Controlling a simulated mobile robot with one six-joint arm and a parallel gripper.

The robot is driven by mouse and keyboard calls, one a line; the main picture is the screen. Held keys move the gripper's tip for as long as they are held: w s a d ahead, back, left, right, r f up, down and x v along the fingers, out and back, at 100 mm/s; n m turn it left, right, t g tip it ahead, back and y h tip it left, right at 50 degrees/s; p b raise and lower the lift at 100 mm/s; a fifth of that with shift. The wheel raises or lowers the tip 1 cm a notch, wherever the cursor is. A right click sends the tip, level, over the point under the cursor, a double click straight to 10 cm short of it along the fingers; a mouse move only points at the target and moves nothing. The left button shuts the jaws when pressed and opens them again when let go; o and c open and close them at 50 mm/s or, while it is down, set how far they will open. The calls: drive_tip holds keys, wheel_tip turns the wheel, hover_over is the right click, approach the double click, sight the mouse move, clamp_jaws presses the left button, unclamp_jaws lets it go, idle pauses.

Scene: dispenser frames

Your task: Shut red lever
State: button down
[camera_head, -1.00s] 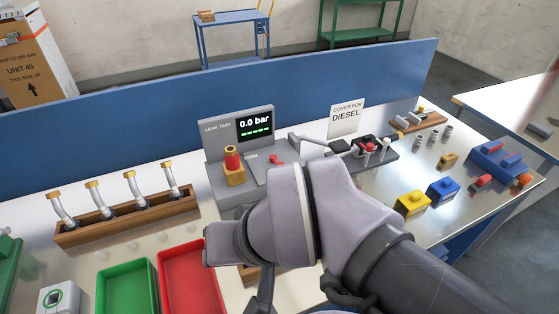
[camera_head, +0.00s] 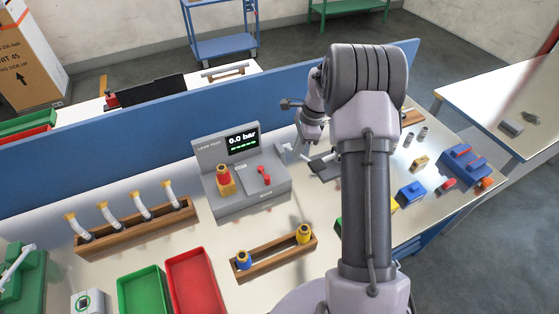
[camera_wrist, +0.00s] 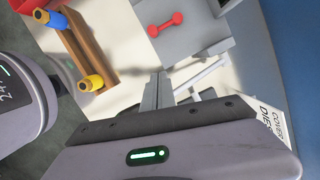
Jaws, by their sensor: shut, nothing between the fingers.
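The red lever (camera_head: 265,176) sits on the sloped top of the grey leak test unit (camera_head: 255,206), right of a yellow fitting with a red top (camera_head: 224,180). The unit's screen (camera_head: 242,142) reads 0.0 bar. In the wrist view the red lever (camera_wrist: 165,24) shows near the top on the grey housing (camera_wrist: 205,25). My gripper (camera_wrist: 158,92) is shut and empty, below the lever in that picture and apart from it. In the head view my arm partly hides the area right of the unit, where the gripper hangs.
A wooden rack (camera_head: 277,262) with a blue and a yellow fitting stands in front of the unit. Red (camera_head: 196,282) and green (camera_head: 143,292) trays lie at the front left. A blue partition (camera_head: 150,141) runs behind. Several blocks lie right of my arm.

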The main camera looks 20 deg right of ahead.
sight(264, 174)
drive_tip(key=shift+a+f, duration=0.1)
drive_tip(key=shift+a, duration=0.05)
drive_tip(key=a+f, duration=0.1)
drive_tip(key=f, duration=0.2)
drive_tip(key=w+a+f, duration=0.1)
drive_tip(key=a+f, duration=0.1)
drive_tip(key=f, duration=0.1)
drive_tip(key=a+f+b, duration=0.1)
drive_tip(key=a+f, duration=0.1)
drive_tip(key=f, duration=0.1)
drive_tip(key=shift+w+a+f, duration=0.25)
drive_tip(key=shift+w, duration=0.05)
drive_tip(key=shift+a, duration=0.4)
drive_tip(key=shift+w, duration=0.1)
